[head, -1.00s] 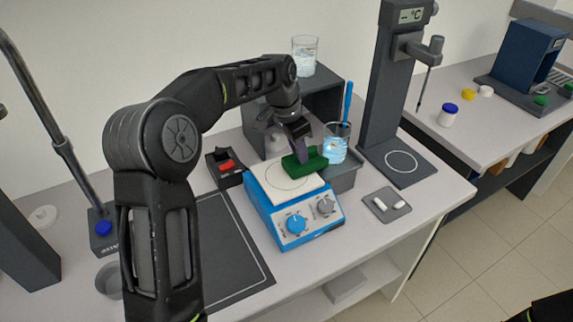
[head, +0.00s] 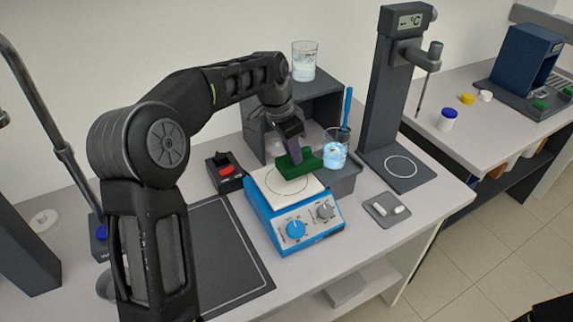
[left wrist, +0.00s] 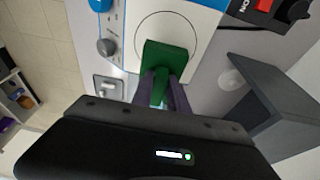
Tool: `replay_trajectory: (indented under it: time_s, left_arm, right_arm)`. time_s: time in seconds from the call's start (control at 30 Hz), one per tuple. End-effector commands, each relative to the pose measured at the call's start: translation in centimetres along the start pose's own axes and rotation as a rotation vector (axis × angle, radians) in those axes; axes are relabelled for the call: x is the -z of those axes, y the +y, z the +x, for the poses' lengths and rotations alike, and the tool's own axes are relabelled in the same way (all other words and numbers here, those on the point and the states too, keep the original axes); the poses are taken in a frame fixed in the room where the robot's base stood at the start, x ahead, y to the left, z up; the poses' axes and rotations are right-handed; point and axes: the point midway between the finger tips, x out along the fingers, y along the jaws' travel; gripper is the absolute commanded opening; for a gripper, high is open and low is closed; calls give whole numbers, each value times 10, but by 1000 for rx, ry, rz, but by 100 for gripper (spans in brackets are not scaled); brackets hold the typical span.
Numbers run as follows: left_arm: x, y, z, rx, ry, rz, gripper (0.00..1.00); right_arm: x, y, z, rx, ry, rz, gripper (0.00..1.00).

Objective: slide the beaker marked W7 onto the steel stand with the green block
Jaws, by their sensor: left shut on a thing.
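My left gripper (head: 292,150) is shut on the green block (head: 298,164), over the white top of the blue hotplate (head: 265,213). The block in its jaws also shows in the left wrist view (left wrist: 168,58). A beaker of light blue liquid (head: 335,156), with a blue rod in it, stands just right of the block on a grey metal stand (head: 343,183) beside the hotplate. Whether block and beaker touch is unclear. Another beaker (head: 304,62) stands on the dark shelf box behind. No W7 mark is readable on either beaker.
A tall dark column with a display (head: 385,105) rises right of the beaker, a ring marked on its base. A small tray with white pieces (head: 387,210) lies in front. A black box with a red switch (head: 225,172) stands left of the hotplate.

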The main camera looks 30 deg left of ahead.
Motion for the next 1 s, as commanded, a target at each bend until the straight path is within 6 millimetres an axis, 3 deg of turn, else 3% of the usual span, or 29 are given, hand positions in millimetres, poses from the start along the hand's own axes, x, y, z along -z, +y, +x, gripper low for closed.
replay_trajectory:
  time_s: [0.03, 0.7, 1.0]
  left_arm:
    - [3, 0, -10, 1, 2, 0, 0]
    - [21, 0, -76, 2, 4, 1, 0]
    - [22, 0, -84, 1, 2, 1, 0]
  right_arm:
    - [0, -3, -7, 0, 0, 0, 36]
    - [0, -1, -2, 0, 0, 0, 36]
    - [0, -1, -2, 0, 0, 0, 36]
